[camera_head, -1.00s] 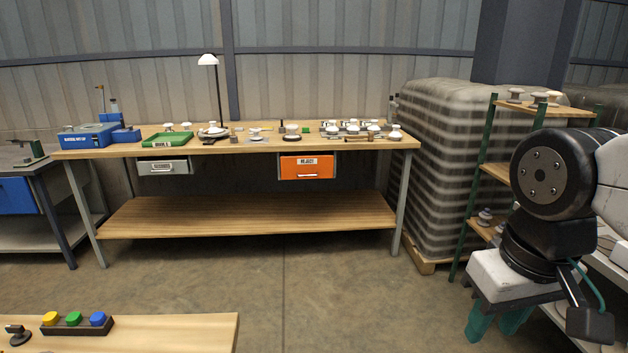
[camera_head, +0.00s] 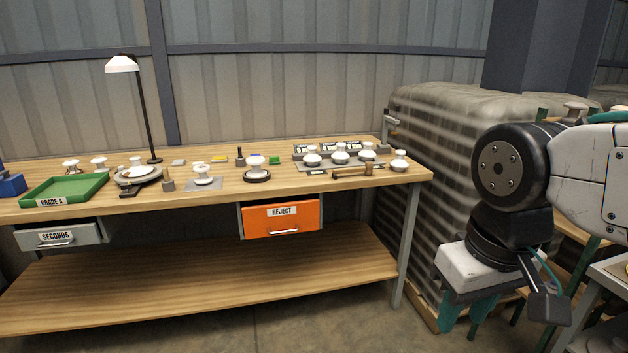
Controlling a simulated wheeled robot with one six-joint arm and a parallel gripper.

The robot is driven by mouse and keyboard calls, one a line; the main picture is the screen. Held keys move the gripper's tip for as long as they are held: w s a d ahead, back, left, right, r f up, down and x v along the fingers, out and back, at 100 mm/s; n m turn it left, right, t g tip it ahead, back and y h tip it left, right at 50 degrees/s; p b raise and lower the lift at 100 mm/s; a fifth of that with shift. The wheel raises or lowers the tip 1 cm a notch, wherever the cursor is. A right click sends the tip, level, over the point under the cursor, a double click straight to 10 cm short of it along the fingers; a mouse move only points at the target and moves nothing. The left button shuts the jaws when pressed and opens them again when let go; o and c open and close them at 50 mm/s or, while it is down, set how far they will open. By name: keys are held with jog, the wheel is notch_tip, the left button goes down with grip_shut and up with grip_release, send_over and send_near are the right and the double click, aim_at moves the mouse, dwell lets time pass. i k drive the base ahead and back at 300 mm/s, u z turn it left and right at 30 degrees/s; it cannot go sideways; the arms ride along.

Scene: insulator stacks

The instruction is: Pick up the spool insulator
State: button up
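Several white insulators stand on the wooden workbench (camera_head: 330,194). One is on a grey plate (camera_head: 203,175), one on a dark round base (camera_head: 256,168), and one at the right end (camera_head: 399,160). Three more stand in a row by a grey rack (camera_head: 341,155). At this size I cannot tell which one is the spool insulator. My gripper (camera_head: 468,312) hangs at the right with its teal fingers pointing down and apart. It is open and empty, to the right of the bench and away from the insulators.
A green "GRADE A" tray (camera_head: 70,188), a lamp (camera_head: 145,110) and a wooden-handled tool (camera_head: 352,171) are on the bench. An orange "REJECT" drawer (camera_head: 282,219) and a grey "SECONDS" drawer (camera_head: 58,236) hang below. A wrapped pallet stack (camera_head: 425,200) stands right of the bench.

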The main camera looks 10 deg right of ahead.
aim_at(574, 107)
jog(key=z, duration=0.5)
jog(key=i, duration=1.85)
jog(key=z, duration=0.65)
